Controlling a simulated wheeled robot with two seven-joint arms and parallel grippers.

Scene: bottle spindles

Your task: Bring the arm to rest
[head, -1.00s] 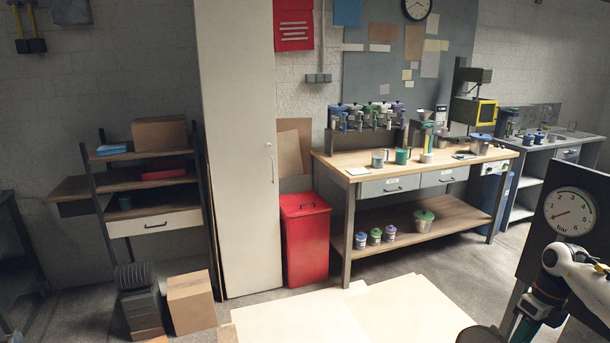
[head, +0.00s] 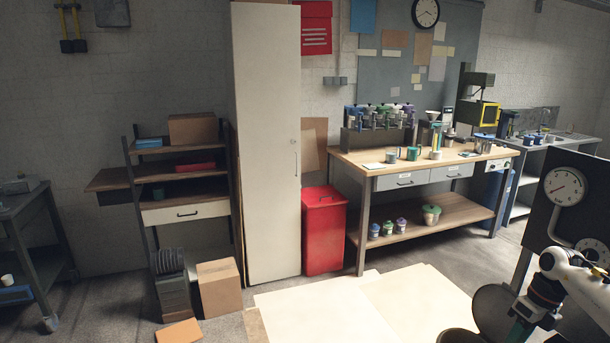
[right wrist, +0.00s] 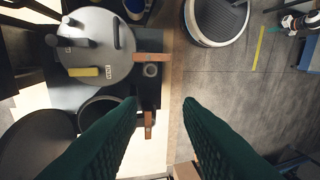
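My right arm shows at the lower right of the head view, white with dark and orange bands, and its dark green gripper (head: 522,331) is partly cut off by the bottom edge. In the right wrist view the two green ribbed fingers of the right gripper (right wrist: 160,102) stand well apart with nothing held between them. They are over a brown edge strip, with grey floor to the right. My left gripper is in neither view.
A dark gauge panel (head: 571,215) stands behind my right arm. A wooden workbench (head: 372,161) is farther back, beside a red bin (head: 324,238). In the right wrist view a round grey lid (right wrist: 112,66) lies left of the fingers. Open floor (right wrist: 228,90) shows to their right.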

